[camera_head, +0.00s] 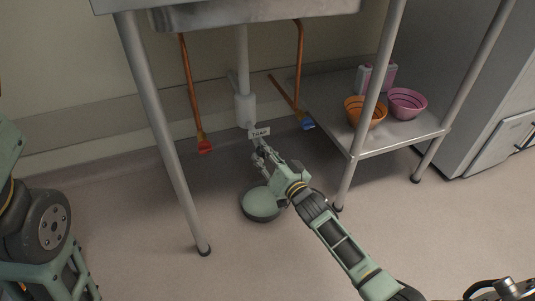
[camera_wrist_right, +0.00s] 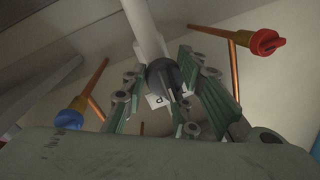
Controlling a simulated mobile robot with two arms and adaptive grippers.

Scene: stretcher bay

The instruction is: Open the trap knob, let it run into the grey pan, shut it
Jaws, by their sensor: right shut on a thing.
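The white trap (camera_head: 245,110) hangs below the sink on a pale pipe, with a small TRAP label (camera_head: 260,132) beside it. My right gripper (camera_head: 259,149) reaches up to the trap's lower end. In the wrist view its fingers (camera_wrist_right: 168,88) are shut on a dark round knob (camera_wrist_right: 161,72), just under the white pipe. The knob's turn position cannot be told, and no water shows. A round grey-green pan (camera_head: 260,204) appears on the floor below, its right edge hidden by my arm. My left gripper is not in view.
Copper pipes with a red valve (camera_head: 204,145) and a blue valve (camera_head: 306,123) flank the trap. Sink legs (camera_head: 165,135) stand either side. An orange bowl (camera_head: 357,108) and a pink bowl (camera_head: 407,102) sit on a low shelf (camera_head: 380,145). Floor is clear at front.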

